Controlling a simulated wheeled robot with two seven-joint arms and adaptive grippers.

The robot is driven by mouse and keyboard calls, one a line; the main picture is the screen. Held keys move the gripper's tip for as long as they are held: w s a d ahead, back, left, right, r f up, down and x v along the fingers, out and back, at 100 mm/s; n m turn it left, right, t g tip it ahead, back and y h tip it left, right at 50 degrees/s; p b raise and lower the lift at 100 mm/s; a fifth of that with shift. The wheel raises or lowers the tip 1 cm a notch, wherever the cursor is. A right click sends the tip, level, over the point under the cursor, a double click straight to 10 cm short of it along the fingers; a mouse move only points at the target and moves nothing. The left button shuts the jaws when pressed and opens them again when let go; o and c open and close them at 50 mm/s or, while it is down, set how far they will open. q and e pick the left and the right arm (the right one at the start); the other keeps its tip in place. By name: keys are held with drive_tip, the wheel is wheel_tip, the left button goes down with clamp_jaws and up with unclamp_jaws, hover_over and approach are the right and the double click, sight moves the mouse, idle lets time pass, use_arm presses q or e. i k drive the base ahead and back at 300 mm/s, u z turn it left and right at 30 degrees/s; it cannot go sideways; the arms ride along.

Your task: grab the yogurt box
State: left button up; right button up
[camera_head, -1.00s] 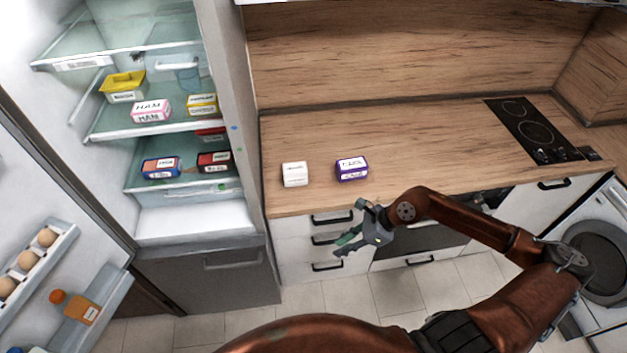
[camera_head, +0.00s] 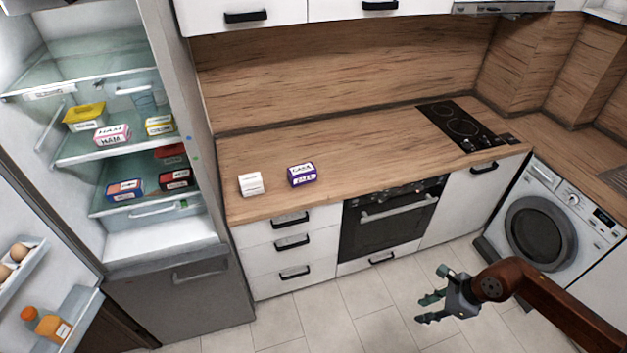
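Two small boxes stand on the wooden counter near the fridge: a white box (camera_head: 251,184) and a purple-and-white box (camera_head: 302,174) to its right. Their labels are too small to read, so I cannot tell which of the boxes in view is the yogurt. My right gripper (camera_head: 430,296) is open and empty, over the floor in front of the oven and well to the lower right of both boxes. My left gripper is not in view.
The fridge (camera_head: 172,273) stands open at the left, with several packages on its shelves and eggs and an orange bottle (camera_head: 46,325) in its door. A hob (camera_head: 462,128) is at the counter's right. The counter between is clear.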

sight(251, 183)
drive_tip(key=u, duration=0.45)
drive_tip(key=i, duration=1.4)
drive_tip(key=u, duration=0.8)
drive_tip(key=i, duration=0.4)
drive_tip(key=u, duration=0.15)
